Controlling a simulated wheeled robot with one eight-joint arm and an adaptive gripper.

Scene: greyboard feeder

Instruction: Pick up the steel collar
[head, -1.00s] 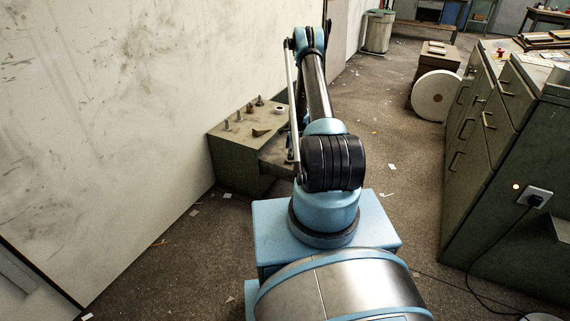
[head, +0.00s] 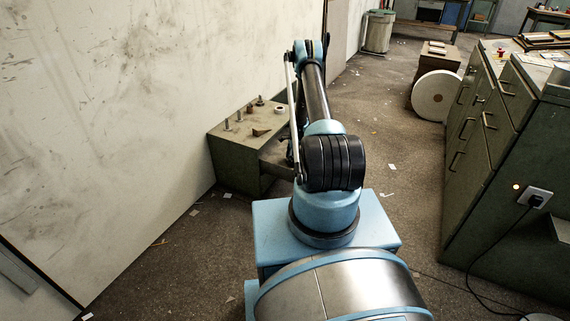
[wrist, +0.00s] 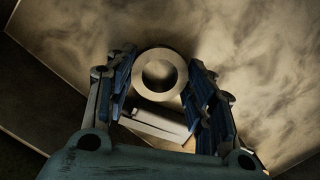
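The steel collar (wrist: 160,75) appears in the wrist view as a thick pale grey ring with a round hole, seen nearly face on. My gripper (wrist: 162,84) is open, with one blue finger on each side of the ring. The fingertips look close to its rim; I cannot tell whether they touch it. A pale ring (head: 280,109), which looks like the same collar, lies on top of the green bench (head: 228,138) in the head view. My gripper is hidden behind my arm there.
Several small upright posts (head: 239,117) and a brown wedge-like piece (head: 260,132) stand on the bench left of the ring. The stained wall (head: 130,110) runs close along the bench's left. Green drawer cabinets (head: 490,130) stand at right, with open floor between.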

